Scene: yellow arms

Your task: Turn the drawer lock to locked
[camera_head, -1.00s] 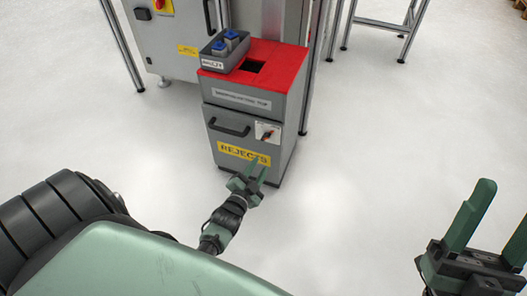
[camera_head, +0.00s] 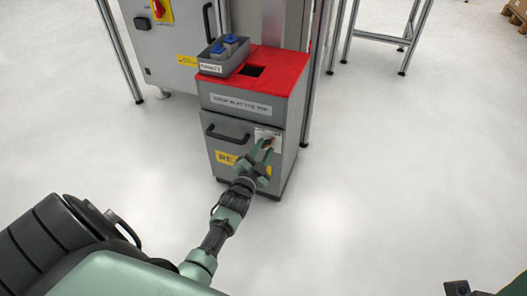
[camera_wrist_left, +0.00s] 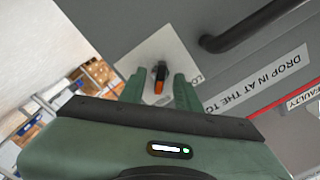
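The drawer lock is a small black knob with an orange-red end (camera_wrist_left: 160,79) on a white plate (camera_wrist_left: 145,62); the plate also shows in the head view (camera_head: 275,134). It sits on the grey drawer front (camera_head: 222,147), right of the black handle (camera_head: 228,136). The drawer looks closed. My left gripper (camera_wrist_left: 160,82) is open, its two green fingers on either side of the knob with gaps visible. In the head view my left gripper (camera_head: 262,152) partly covers the knob and the yellow label. Only a dark part of my right gripper (camera_head: 458,289) shows at the bottom right; its fingers are out of frame.
The bin's red top (camera_head: 275,68) has a square opening and carries a grey box (camera_head: 215,66) with blue parts. A grey cabinet (camera_head: 170,45) stands behind it, with metal frame posts nearby. The pale floor (camera_head: 390,180) to the right is clear.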

